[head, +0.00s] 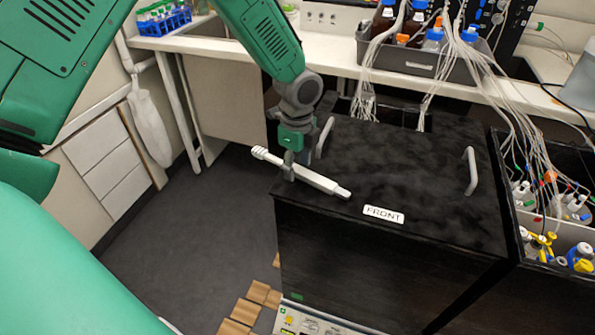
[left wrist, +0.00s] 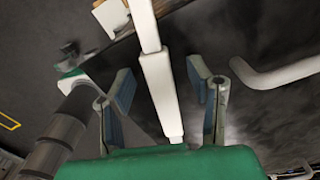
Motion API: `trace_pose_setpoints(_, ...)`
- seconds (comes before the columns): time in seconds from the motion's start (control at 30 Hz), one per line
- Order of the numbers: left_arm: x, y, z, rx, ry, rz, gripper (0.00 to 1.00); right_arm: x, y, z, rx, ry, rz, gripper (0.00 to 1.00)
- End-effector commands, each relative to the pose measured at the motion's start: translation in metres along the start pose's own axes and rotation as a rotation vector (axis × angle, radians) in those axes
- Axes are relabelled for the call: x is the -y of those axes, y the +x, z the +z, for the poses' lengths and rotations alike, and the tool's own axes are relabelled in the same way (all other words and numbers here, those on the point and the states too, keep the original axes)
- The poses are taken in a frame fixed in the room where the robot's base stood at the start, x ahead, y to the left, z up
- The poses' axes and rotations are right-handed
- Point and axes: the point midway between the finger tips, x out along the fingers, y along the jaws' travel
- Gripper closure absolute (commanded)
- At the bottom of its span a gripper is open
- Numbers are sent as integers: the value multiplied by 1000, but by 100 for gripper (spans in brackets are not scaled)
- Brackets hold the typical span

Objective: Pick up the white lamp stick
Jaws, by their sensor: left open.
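The white lamp stick (head: 320,181) lies at the front left corner of the black box top in the head view, its left end reaching past the box edge. My left gripper (head: 289,164) comes down over the stick near its left part. In the left wrist view the stick (left wrist: 158,80) runs lengthwise between the two fingers of my left gripper (left wrist: 160,92), with a visible gap on each side. The left gripper is open. Whether the stick rests fully on the box top is hard to tell. My right gripper is not in view.
The black box (head: 420,165) has a FRONT label (head: 383,214) and two grey handles, one (head: 325,137) close beside my left gripper and one (head: 470,171) at right. Bottles with many tubes stand in a grey tray (head: 425,62) behind. Open floor (head: 190,240) lies left.

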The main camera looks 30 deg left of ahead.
Motion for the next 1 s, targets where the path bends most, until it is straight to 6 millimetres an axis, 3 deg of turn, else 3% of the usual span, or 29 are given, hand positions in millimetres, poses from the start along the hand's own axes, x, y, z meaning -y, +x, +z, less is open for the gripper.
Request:
trace_pose_setpoints(0.3,-1,9,2,-1,1,-2,53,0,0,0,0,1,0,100)
trace_pose_setpoints(0.33,-1,9,2,-1,1,-2,57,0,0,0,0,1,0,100)
trace_pose_setpoints(0.4,0,9,2,-1,1,-1,82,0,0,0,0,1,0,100)
trace_pose_setpoints(0.47,0,9,2,-2,1,-1,100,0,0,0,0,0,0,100)
trace_pose_setpoints(0.8,-1,7,2,-1,1,1,100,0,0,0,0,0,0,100)
trace_pose_setpoints(1.0,0,-23,1,-2,1,-3,100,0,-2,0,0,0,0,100)
